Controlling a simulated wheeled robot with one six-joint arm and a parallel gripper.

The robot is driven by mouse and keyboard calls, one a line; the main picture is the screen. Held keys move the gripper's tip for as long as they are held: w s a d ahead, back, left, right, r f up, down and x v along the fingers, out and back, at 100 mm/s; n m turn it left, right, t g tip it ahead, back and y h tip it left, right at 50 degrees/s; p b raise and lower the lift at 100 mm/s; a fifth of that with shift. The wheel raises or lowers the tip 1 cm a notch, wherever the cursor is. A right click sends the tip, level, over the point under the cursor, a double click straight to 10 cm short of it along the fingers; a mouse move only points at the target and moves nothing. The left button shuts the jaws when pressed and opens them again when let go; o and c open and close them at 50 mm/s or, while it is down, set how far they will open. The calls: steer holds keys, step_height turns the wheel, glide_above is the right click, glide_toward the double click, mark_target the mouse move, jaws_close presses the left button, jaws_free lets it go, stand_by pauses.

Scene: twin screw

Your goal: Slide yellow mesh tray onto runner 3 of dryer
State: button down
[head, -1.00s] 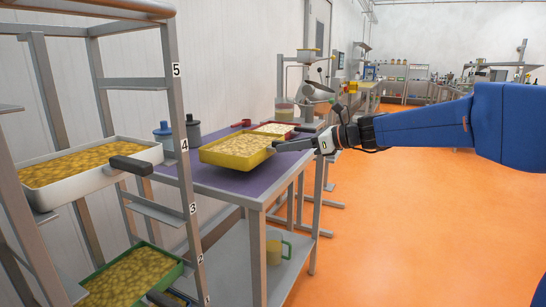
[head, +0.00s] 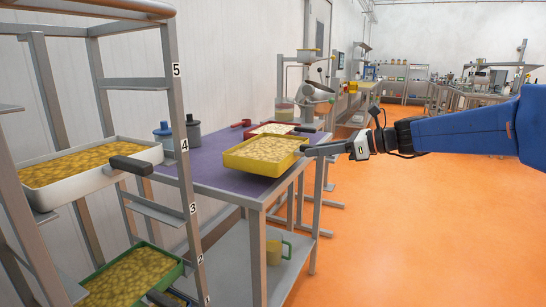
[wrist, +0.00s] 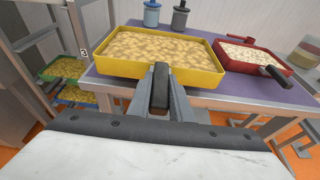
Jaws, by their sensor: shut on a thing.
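The yellow mesh tray (head: 264,168), full of pale yellow pieces, is level over the right part of the purple-topped table. I cannot tell if it touches the top. My gripper (head: 312,150) is shut on its dark handle at the tray's right end. In the wrist view the handle (wrist: 160,86) sits between the fingers, with the yellow tray (wrist: 185,76) beyond. The dryer (head: 173,110) is the grey rack at left, numbered 1 to 5. Runner 3 (head: 157,211) shows empty, between a white tray (head: 135,158) above and a green tray (head: 170,274) below.
A red tray (wrist: 231,66) lies beside the yellow one on the table (head: 205,178). A blue jar (head: 162,134) and a grey jar (head: 193,132) stand at the back. A yellow-green mug (head: 277,252) is on the lower shelf. Orange floor at right is clear.

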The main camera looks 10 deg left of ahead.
steer(key=s+d, duration=0.2)
steer(key=d, duration=0.5)
steer(key=shift+s+d, duration=0.15)
steer(key=shift+s, duration=0.15)
